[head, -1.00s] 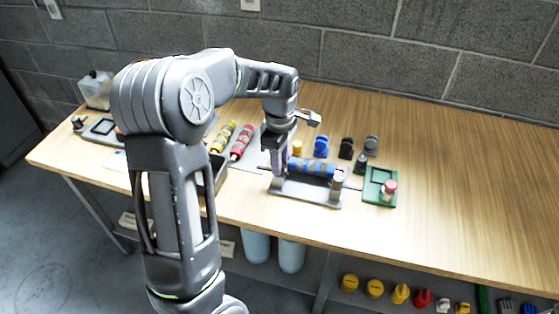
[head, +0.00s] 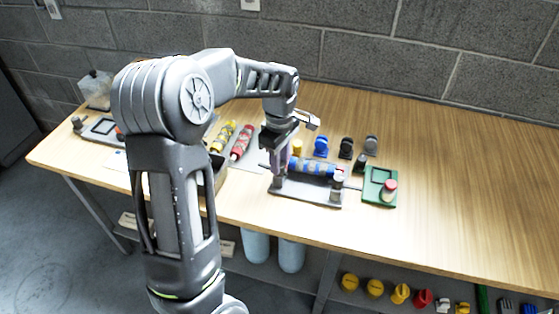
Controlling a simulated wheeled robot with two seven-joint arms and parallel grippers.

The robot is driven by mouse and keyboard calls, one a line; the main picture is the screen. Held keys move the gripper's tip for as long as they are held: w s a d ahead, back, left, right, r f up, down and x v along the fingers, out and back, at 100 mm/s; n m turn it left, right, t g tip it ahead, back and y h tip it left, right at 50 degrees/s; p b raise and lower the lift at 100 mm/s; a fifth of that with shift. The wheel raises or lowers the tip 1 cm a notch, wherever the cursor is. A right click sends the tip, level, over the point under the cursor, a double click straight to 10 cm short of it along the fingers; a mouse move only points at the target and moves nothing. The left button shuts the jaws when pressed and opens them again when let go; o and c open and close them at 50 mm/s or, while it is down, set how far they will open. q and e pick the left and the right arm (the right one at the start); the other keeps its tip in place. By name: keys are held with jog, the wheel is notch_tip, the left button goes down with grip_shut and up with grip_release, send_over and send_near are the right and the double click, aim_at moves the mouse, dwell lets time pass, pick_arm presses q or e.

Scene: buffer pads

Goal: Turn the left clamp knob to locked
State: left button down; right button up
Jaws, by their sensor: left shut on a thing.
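A grey clamp fixture (head: 310,195) stands near the front edge of the table with a blue banded roller (head: 313,168) lying across it. Its right clamp knob (head: 337,185) is a grey post with a pale top. The left clamp knob (head: 278,182) is at the left end of the fixture and is mostly hidden by my left gripper (head: 279,172). My left gripper points down from above and is shut on the left clamp knob. The knob's exact angle cannot be told.
A green tray (head: 380,174) with a red-topped knob (head: 389,187) lies right of the fixture. Blue, black and grey small pieces (head: 345,148) stand behind it. Yellow (head: 223,136) and red (head: 241,142) rollers lie to the left. The right of the table is clear.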

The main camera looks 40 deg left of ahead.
pick_arm(q)
jog(key=m, duration=1.2)
jog(key=shift+m, duration=2.2)
jog(key=c, duration=1.1)
grip_release()
